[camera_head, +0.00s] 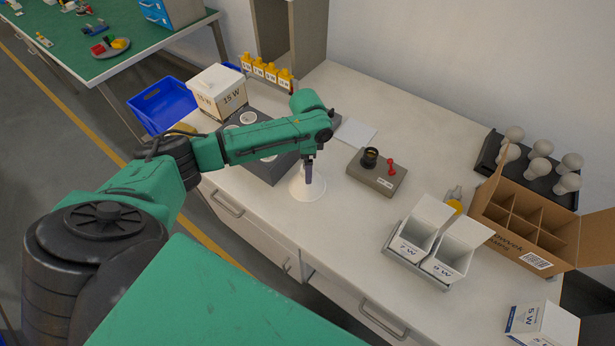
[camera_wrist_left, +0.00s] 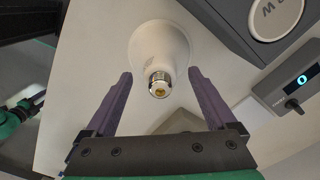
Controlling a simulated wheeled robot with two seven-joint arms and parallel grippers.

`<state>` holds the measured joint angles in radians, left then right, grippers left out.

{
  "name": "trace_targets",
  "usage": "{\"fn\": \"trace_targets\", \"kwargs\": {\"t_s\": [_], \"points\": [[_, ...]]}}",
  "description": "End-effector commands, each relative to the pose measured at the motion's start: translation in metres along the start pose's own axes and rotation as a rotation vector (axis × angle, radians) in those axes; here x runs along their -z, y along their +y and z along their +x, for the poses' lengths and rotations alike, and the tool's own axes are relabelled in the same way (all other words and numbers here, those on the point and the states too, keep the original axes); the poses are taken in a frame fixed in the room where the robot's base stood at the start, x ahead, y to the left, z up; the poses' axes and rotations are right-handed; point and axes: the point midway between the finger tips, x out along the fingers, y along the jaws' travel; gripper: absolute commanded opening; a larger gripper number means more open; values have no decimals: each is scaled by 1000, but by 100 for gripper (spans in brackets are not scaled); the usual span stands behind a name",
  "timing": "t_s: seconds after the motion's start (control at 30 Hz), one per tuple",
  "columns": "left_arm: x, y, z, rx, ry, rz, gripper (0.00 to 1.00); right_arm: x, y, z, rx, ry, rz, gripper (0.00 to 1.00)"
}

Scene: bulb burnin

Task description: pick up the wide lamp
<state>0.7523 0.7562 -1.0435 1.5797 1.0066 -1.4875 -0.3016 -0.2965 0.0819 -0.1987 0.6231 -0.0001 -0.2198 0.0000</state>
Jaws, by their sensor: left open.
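The wide lamp (camera_head: 308,188) is a white reflector bulb on the white table. It stands with its broad face down and its metal screw cap up. In the left wrist view the lamp (camera_wrist_left: 160,45) shows its cap toward the camera. My left gripper (camera_head: 309,172) is right above the lamp, pointing down. In the left wrist view the two purple fingers of this gripper (camera_wrist_left: 160,97) are apart, one on each side of the cap, with nothing held. A small green and black arm part, seemingly my right arm, shows at the left edge there; its jaws are unclear.
A grey block with round white places (camera_head: 247,118) stands left of the lamp. A grey socket box with a red lever (camera_head: 377,180) is to the right. White cartons (camera_head: 412,238), a divided cardboard box (camera_head: 520,225) and a bulb rack (camera_head: 530,165) stand farther right.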

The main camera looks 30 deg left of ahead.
Motion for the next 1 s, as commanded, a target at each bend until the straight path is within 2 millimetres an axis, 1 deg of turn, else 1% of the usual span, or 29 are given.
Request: {"fn": "trace_targets", "kwargs": {"t_s": [0.17, 0.27, 0.3, 0.37, 0.4, 0.43, 0.8, 0.93, 1.0], "points": [[0, 0, 1, 0, 0, 1, 90, -2, 0, 1, 1, -3, 0, 50], [0, 0, 1, 0, 1, 1, 56, -3, -1, 1, 1, -4, 0, 50], [0, 0, 1, 0, 1, 1, 40, -3, -1, 1, 1, -5, 0, 50], [0, 0, 1, 0, 1, 1, 17, -3, -1, 1, 1, -5, 0, 50], [0, 0, 1, 0, 1, 1, 2, -3, -1, 1, 2, -5, 0, 50], [0, 0, 1, 0, 1, 1, 0, -3, -1, 1, 2, -5, 0, 50], [1, -1, -2, 2, 3, 0, 0, -4, -4, 1, 5, -6, 0, 50], [1, -1, -13, 2, 4, 1, 0, -4, -4, 4, 5, -7, 0, 50], [1, -1, -26, 3, 5, 2, 0, -5, -4, 6, 5, -7, 0, 50]]}}
